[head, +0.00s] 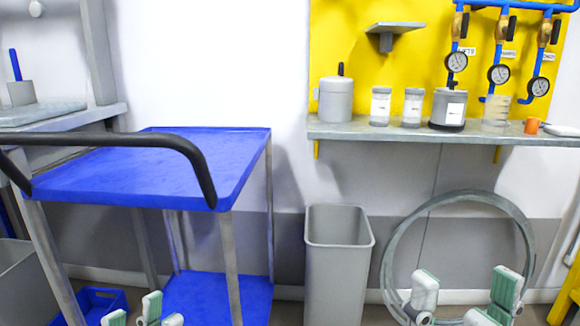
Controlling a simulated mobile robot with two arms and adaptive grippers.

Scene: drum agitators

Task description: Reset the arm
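My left gripper (133,311) is at the bottom left, in front of the blue cart, and mostly cut off by the frame edge. Its green-padded fingertips stand apart with nothing seen between them. My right gripper (464,287) is at the bottom right, in front of a large grey ring (392,250) near the wall. Its two green-padded fingers are spread wide and hold nothing. Most of both arms is outside the view.
A blue cart (170,165) with a black handle and an empty top stands at left. A grey bin (338,265) stands right of it. A wall shelf (360,132) holds several containers below gauges. A grey bench (75,115) is at far left.

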